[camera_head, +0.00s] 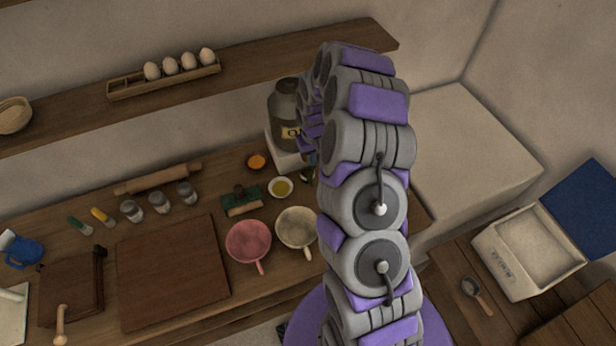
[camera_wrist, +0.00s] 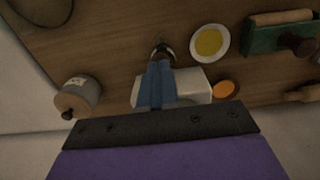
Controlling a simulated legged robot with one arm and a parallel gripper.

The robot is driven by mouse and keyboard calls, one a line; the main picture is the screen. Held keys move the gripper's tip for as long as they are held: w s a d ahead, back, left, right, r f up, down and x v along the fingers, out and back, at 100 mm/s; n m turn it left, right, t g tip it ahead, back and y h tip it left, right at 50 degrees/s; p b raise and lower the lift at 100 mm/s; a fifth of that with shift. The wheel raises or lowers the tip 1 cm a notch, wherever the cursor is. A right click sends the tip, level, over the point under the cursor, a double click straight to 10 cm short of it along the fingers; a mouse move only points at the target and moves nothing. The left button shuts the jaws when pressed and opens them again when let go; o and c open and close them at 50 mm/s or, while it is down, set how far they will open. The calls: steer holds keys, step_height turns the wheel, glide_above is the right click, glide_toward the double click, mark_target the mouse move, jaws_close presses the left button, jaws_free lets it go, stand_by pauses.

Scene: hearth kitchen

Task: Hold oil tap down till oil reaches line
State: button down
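The oil jug (camera_head: 287,103), dark with a pale label, stands on a white block (camera_head: 283,152) at the back of the counter. My arm covers its right side. The block also shows in the wrist view (camera_wrist: 196,80), behind my gripper (camera_wrist: 161,64). The two blue fingers are together, pointing down beside the block. A small dark vessel (camera_wrist: 164,50) is just past the fingertips; it shows partly beside my arm in the head view (camera_head: 307,176). I cannot make out the tap, the line or the oil level, nor whether the fingers touch anything.
A lidded jar (camera_wrist: 80,97) is on the wrist view's left.

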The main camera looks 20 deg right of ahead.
step_height(320, 180, up, 7)
steer(key=shift+f+p, duration=0.1)
steer(key=shift+p, duration=0.4)
stand_by(1.3)
steer(key=s+a+r+n+b, duration=0.1)
steer(key=s+a+r+b, duration=0.2)
steer(key=s+a+r, duration=0.35)
steer(key=s+a+r+b, duration=0.3)
steer(key=s+b, duration=0.1)
steer(key=s, duration=0.5)
steer(key=s+a+f+m+g+b, duration=0.1)
steer(key=s+b, duration=0.5)
steer(key=s, duration=1.6)
steer(key=shift+s+a+f+g, duration=0.3)
steer(key=shift+a+f+g, duration=0.1)
steer(key=shift+f, duration=0.05)
